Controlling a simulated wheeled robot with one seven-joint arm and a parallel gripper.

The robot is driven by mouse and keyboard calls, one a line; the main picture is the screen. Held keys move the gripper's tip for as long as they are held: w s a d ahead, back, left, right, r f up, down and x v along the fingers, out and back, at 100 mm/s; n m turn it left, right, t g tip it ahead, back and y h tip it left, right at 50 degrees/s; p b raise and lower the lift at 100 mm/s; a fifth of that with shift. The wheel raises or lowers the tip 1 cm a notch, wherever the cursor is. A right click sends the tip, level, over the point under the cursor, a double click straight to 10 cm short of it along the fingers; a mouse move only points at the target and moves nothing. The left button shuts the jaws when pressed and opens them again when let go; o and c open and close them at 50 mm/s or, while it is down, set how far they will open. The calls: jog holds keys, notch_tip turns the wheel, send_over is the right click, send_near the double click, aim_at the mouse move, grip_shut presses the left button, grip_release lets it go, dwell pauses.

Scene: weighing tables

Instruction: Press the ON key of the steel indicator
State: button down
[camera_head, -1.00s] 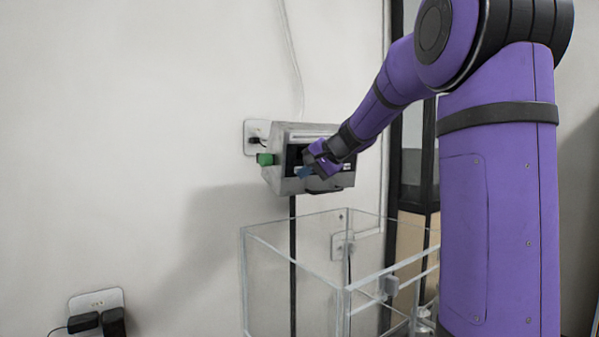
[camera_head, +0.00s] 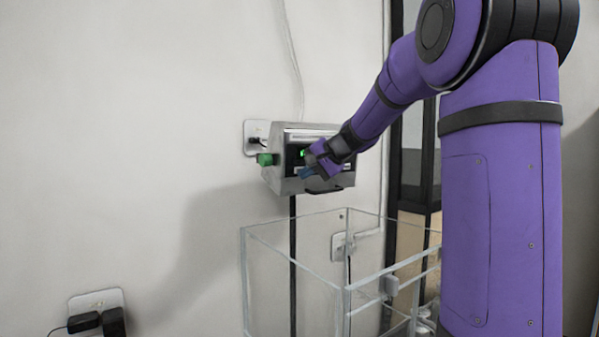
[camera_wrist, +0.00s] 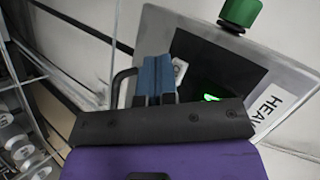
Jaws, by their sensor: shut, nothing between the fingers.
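The steel indicator (camera_head: 276,178) is a grey box on a dark post by the wall, with a green knob (camera_head: 265,159) on its left side. Its dark display shows a lit green mark (camera_head: 302,153); the green also shows in the wrist view (camera_wrist: 211,98). My gripper (camera_head: 306,174) is at the front of the indicator, its blue fingers shut with nothing between them. In the wrist view the fingertips (camera_wrist: 155,62) are close to the panel beside a small pale label (camera_wrist: 179,70). The ON key cannot be made out, and whether the tips touch the panel cannot be told.
A clear open-topped box (camera_head: 295,280) stands below the indicator. Wall sockets (camera_head: 96,303) with black plugs are at lower left.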

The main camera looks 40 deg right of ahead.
jog(key=shift+s+f, duration=0.1)
jog(key=shift+s, duration=0.2)
jog(key=shift+s+f, duration=0.15)
jog(key=shift+s, duration=1.1)
jog(key=shift+s+f, duration=0.15)
jog(key=shift+s, duration=1.1)
jog(key=s+a+f+n+g, duration=0.25)
jog(key=s+a, duration=0.35)
jog(key=a, duration=0.5)
jog(key=s+a+f+n+g+h, duration=0.1)
jog(key=s+a+f+n, duration=0.1)
jog(key=s, duration=0.5)
jog(key=s+a+f+n+h, duration=0.1)
jog(key=s+a+f+n, duration=0.2)
jog(key=s, duration=0.4)
jog(key=s+a+f+n+g+h, duration=0.1)
jog(key=s+a+f+n+h, duration=0.1)
jog(key=s, duration=0.5)
jog(key=shift+a+f+n+g, duration=0.35)
jog(key=shift+a+f+n, duration=0.25)
jog(key=shift+f+n, duration=0.1)
